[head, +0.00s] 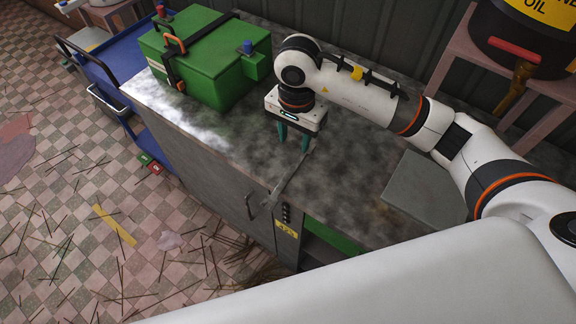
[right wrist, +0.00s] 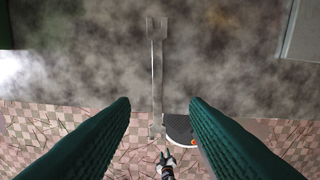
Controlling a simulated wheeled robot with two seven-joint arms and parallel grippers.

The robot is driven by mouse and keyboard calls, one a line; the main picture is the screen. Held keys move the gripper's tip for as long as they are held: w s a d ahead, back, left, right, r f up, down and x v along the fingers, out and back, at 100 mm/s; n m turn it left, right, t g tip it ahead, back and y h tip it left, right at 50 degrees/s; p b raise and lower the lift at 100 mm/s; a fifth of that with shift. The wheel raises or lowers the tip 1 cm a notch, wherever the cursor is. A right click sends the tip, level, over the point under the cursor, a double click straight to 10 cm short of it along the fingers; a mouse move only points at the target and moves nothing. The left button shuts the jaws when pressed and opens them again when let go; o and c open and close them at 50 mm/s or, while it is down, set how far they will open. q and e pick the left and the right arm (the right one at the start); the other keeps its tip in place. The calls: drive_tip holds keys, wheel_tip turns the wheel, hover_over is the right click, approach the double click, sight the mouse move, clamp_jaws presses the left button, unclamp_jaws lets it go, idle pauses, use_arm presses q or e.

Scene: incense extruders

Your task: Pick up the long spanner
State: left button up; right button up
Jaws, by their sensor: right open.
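The long grey spanner (head: 289,183) lies on the worktop, with its near end reaching past the front edge. In the right wrist view the spanner (right wrist: 157,60) runs lengthwise up the middle, one wide jaw end at the top. My right gripper (head: 294,143) points down over the worktop near the spanner's far end. Its two green fingers are open, and in the wrist view (right wrist: 160,103) they stand on either side of the spanner's line with nothing held. I cannot tell the exact height of the fingertips above the worktop. My left gripper is not in view.
A green machine box (head: 215,75) stands at the left on the worktop (head: 225,135). A flat grey slab (head: 425,187) lies at the right. A dark oil drum (head: 530,40) is at the back right. A blue cart (head: 100,70) stands left of the bench.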

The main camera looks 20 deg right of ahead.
drive_tip(key=p, duration=0.2)
hover_over(291, 171)
drive_tip(key=f, duration=0.6)
drive_tip(key=shift+s+d, duration=0.25)
drive_tip(key=shift+d, duration=0.1)
drive_tip(key=f, duration=0.1)
drive_tip(key=f+p, duration=0.1)
drive_tip(key=f, duration=0.1)
drive_tip(key=f+p, duration=0.1)
drive_tip(key=shift+w+a+f, duration=0.2)
drive_tip(key=shift+a+f, duration=0.15)
drive_tip(key=shift+f, duration=0.5)
drive_tip(key=shift+w, duration=0.1)
clamp_jaws()
